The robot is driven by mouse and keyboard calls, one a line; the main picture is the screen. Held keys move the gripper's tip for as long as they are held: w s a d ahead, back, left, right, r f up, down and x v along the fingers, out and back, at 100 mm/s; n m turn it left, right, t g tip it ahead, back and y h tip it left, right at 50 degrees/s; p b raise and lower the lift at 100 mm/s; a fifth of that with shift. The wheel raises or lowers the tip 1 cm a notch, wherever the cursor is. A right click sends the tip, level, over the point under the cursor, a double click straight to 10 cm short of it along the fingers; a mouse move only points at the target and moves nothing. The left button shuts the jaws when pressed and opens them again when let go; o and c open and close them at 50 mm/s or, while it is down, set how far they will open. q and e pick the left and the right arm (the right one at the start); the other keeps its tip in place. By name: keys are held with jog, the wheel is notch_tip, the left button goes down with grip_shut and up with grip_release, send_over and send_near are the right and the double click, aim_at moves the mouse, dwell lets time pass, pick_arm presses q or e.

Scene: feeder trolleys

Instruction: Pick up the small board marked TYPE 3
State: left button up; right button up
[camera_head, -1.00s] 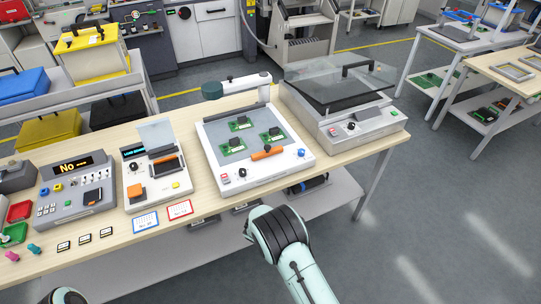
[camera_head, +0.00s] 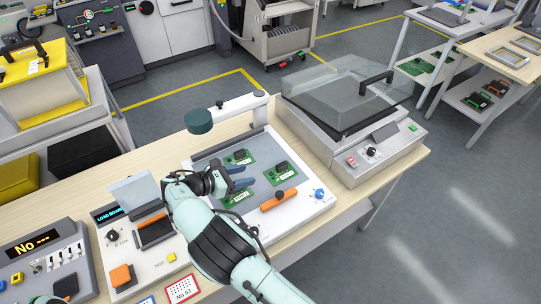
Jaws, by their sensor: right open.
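Three small green boards with black parts lie in the grey tray of a white station (camera_head: 325,200): a back one (camera_head: 238,159), a right one (camera_head: 280,174) and a front one (camera_head: 238,199). Their type markings are too small to read. My right gripper (camera_head: 244,178) is open and empty over the left part of the tray, between the back and front boards. Its fingers and wrist hide part of the front board. I cannot tell its height above the boards. My left gripper is out of view.
An orange-handled tool (camera_head: 278,201) lies at the tray's front edge. A lamp-like arm (camera_head: 199,121) overhangs the tray's back left. A clear-lidded machine (camera_head: 345,95) stands to the right. A test unit with an orange-edged slot (camera_head: 155,232) stands to the left.

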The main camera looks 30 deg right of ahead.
send_near(277, 167)
jog(key=x, duration=0.1)
jog(key=s+x, duration=0.1)
jog(key=x, duration=0.1)
jog(key=shift+w+d+f, duration=0.1)
jog(key=shift+d+f, duration=0.1)
jog(key=shift+d, duration=0.05)
jog(key=shift+w+x, duration=0.2)
jog(key=shift+x, duration=1.25)
jog(key=shift+w+x, duration=0.2)
jog(key=shift+x, duration=1.25)
jog(key=shift+r, duration=0.15)
grip_shut()
